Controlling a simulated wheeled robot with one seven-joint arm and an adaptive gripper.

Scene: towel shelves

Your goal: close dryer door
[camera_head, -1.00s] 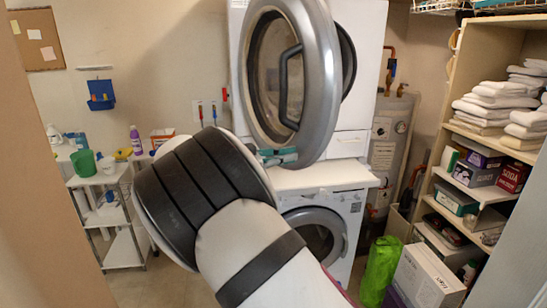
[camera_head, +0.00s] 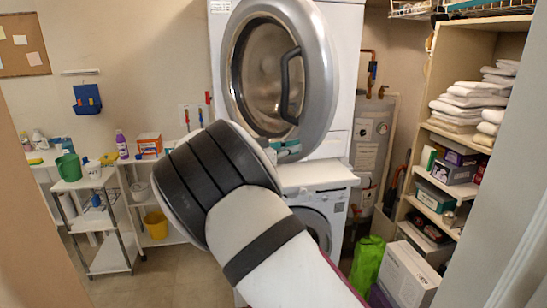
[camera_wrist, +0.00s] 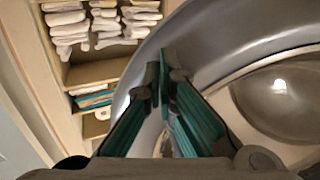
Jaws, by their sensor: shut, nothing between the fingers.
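The dryer door (camera_head: 328,62) is a round grey ring with a glass window and a dark curved handle (camera_head: 284,85) on its right side. It covers the front of the white upper machine (camera_head: 345,45); I cannot tell whether it is fully shut or latched. My gripper's teal fingers (camera_head: 288,150) show just below the door's lower edge, partly behind my arm. In the wrist view, the gripper (camera_wrist: 163,70) is shut and empty, in front of or against the grey door rim (camera_wrist: 225,45). Whether it touches the rim is unclear.
A second white machine (camera_head: 322,178) stands below. A water heater (camera_head: 372,130) and towel shelves (camera_head: 437,105) are at the right. A green bag (camera_head: 367,262) and a box (camera_head: 408,275) sit on the floor. A white cart (camera_head: 112,258) and yellow bucket (camera_head: 155,225) are at the left.

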